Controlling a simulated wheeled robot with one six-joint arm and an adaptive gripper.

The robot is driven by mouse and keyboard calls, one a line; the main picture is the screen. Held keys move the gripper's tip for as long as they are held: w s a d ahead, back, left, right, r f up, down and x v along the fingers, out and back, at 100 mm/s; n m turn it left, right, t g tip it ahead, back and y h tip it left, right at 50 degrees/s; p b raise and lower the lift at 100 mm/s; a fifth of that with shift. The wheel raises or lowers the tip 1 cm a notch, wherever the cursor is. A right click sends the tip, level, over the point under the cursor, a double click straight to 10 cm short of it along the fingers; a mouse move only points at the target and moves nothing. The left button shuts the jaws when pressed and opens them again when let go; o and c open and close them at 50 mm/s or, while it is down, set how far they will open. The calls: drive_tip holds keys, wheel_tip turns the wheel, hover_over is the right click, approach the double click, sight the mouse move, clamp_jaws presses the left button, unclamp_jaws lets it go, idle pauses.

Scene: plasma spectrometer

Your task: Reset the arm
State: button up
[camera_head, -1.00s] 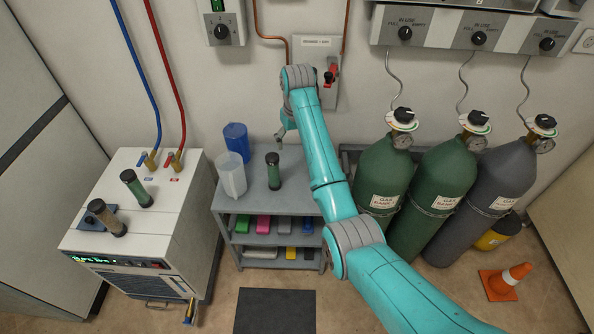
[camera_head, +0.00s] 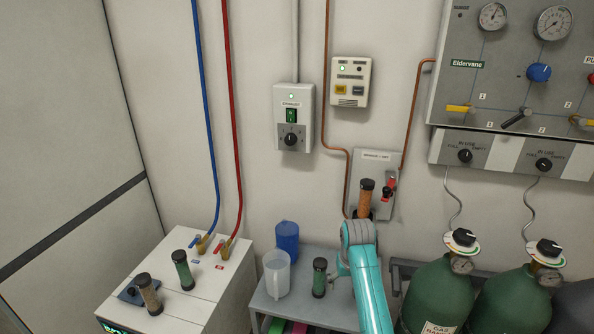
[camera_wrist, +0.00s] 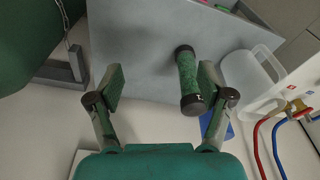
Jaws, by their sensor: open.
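My turquoise arm (camera_head: 370,295) reaches up from the bottom of the head view, its top joint just below a small wall panel. My gripper (camera_wrist: 160,88) is open and empty in the wrist view, its two fingers spread wide. A green cylinder with black caps (camera_wrist: 188,78) shows between the fingers, nearer the right one; I cannot tell its exact distance from them. In the head view, a green cylinder (camera_head: 319,279) stands upright on the grey cart, left of my arm. The gripper itself is mostly hidden there behind the arm.
A blue cup (camera_head: 287,240) and a clear jug (camera_head: 276,274) stand on the cart (camera_head: 268,303). A brown cylinder (camera_head: 366,194) sits at the wall panel (camera_head: 384,170). Green gas bottles (camera_head: 440,297) stand right; a white machine (camera_head: 190,305) bearing two cylinders stands left.

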drive_tip(key=s+f+t, duration=0.5)
drive_tip(key=s+f, duration=1.4)
drive_tip(key=s+t, duration=0.1)
drive_tip(key=s, duration=1)
drive_tip(key=s+r+t, duration=0.2)
drive_tip(key=s+r, duration=0.2)
drive_tip(key=s, duration=0.5)
drive_tip(key=s+r+t, duration=0.2)
drive_tip(key=s+r, duration=0.2)
drive_tip(key=s, duration=0.4)
drive_tip(key=s+r+t, duration=0.1)
drive_tip(key=s+r, duration=0.4)
drive_tip(key=r, duration=0.3)
drive_tip(key=s+r+t, duration=0.2)
drive_tip(key=s+r, duration=0.3)
drive_tip(key=r, duration=0.4)
drive_tip(key=shift+s+a+r, duration=0.25)
drive_tip(key=shift+s+a, duration=0.1)
drive_tip(key=shift+a, duration=0.05)
